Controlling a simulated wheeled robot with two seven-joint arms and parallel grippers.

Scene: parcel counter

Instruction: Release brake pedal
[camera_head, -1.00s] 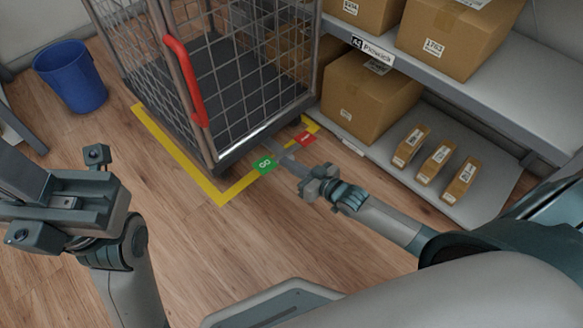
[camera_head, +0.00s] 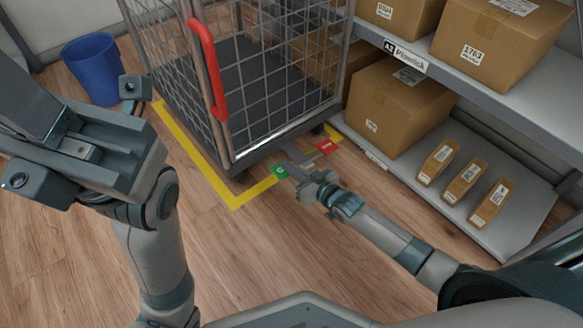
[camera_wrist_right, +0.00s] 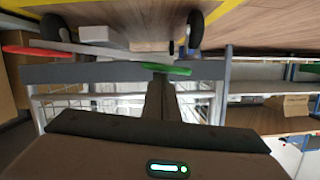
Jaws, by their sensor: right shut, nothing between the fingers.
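The brake pedal at the foot of the wire cage trolley (camera_head: 262,85) has a green end (camera_head: 280,171) and a red end (camera_head: 324,147). My right gripper (camera_head: 291,172) is shut and empty, its fingertips at the green end, partly covering it. In the right wrist view the shut fingers (camera_wrist_right: 160,98) reach up to the green end (camera_wrist_right: 166,68), and the red end (camera_wrist_right: 32,51) is at the left. Whether they touch the green end I cannot tell. My left gripper (camera_head: 78,135) is open and empty at the left, raised above the floor.
The trolley stands in a yellow floor outline (camera_head: 237,203) and has a red handle (camera_head: 208,68). A blue bin (camera_head: 92,68) is behind at left. A shelf (camera_head: 495,85) with cardboard boxes is at right, small parcels on its lower board. The wooden floor in front is free.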

